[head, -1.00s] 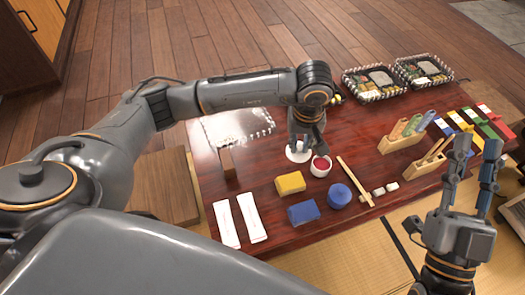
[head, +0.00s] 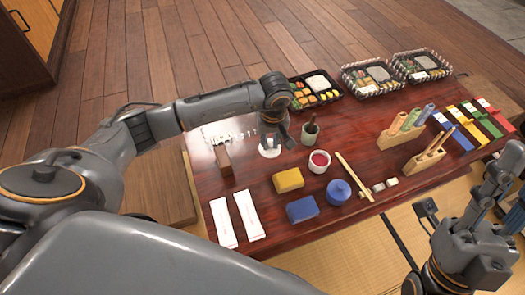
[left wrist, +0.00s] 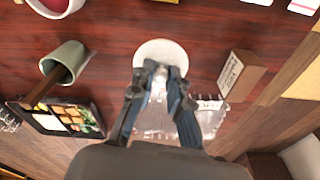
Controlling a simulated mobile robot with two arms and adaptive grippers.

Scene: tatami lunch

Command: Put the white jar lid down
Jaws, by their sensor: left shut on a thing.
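The white jar lid (head: 266,153) is a pale round disc at the middle of the table's left half. It also shows in the left wrist view (left wrist: 160,48). My left gripper (head: 270,143) is shut on its knob from above; its fingertips (left wrist: 160,74) meet there in the left wrist view. The lid is at or close above the table top; I cannot tell whether it touches. A white jar (head: 319,168) with red contents stands open to the right of the lid. My right gripper (head: 500,165) is at the right edge, its fingers seen edge-on.
A green cup (head: 310,136) with a stick stands behind the white jar. A wooden block (head: 223,157) stands left of the lid. A yellow block (head: 288,180), a blue block (head: 303,210) and a blue round pot (head: 338,192) lie in front. Bento boxes (head: 372,76) line the back.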

